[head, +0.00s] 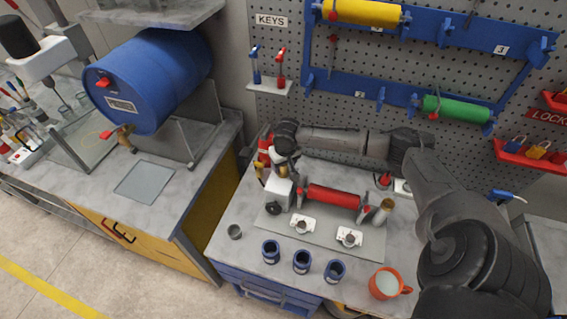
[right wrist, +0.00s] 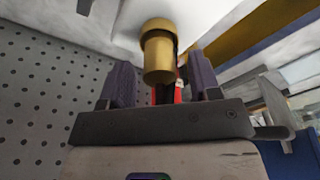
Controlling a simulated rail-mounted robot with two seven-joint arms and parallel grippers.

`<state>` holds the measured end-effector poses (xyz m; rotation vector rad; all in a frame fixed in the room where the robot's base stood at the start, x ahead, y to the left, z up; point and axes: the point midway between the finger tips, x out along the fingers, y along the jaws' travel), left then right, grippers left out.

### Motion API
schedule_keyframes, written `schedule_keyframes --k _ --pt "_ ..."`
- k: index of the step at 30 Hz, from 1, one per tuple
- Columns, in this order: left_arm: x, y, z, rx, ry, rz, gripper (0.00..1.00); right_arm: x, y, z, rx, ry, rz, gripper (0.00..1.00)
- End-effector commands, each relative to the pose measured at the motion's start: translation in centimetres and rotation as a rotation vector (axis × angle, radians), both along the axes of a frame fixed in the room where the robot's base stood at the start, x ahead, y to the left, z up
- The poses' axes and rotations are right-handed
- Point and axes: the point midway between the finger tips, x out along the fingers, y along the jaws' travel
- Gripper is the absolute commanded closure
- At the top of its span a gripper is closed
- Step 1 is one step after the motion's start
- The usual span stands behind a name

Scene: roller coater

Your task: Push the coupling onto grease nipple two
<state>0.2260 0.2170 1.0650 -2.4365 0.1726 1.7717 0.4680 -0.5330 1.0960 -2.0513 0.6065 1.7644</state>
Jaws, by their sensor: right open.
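My right arm reaches across from the right in the head view. Its gripper (head: 281,158) is at the back left of the roller coater, by its white end block (head: 279,191), partly hidden by the wrist. In the right wrist view the gripper (right wrist: 164,88) is open, with a stepped brass cylinder (right wrist: 158,52), perhaps the coupling, between or just beyond its fingers. I cannot tell whether they touch it. The coater has a red roller (head: 334,196). No grease nipple can be made out or told by number. My left gripper is not in view.
Two white fittings (head: 349,237) lie before the roller. A blue drum (head: 150,80) is at left. Pegboard racks with rollers (head: 458,110) hang behind.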

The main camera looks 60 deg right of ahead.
Motion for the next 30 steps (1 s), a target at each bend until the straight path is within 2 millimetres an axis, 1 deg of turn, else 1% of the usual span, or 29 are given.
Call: schedule_keyframes --k 5,8,11,15,21,27,30 --pt "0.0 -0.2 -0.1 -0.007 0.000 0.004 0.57 0.0 0.0 0.2 -0.001 -0.001 0.000 0.43" --pt "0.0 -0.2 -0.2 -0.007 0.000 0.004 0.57 0.0 0.0 1.1 -0.002 -0.003 0.000 0.43" --pt "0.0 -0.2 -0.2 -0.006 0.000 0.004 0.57 -0.2 0.1 2.6 -0.001 -0.003 0.001 0.43" --pt "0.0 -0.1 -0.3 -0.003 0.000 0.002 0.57 -0.5 0.3 5.3 -0.001 -0.004 0.001 0.43" --pt "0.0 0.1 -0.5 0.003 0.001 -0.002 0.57 -1.0 0.6 8.7 -0.001 -0.004 -0.001 0.43" --pt "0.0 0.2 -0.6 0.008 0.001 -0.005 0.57 -1.3 0.8 11.1 -0.001 -0.002 -0.001 0.43" --pt "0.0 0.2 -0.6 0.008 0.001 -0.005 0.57 -1.4 1.1 11.6 0.001 -0.001 0.005 0.43"
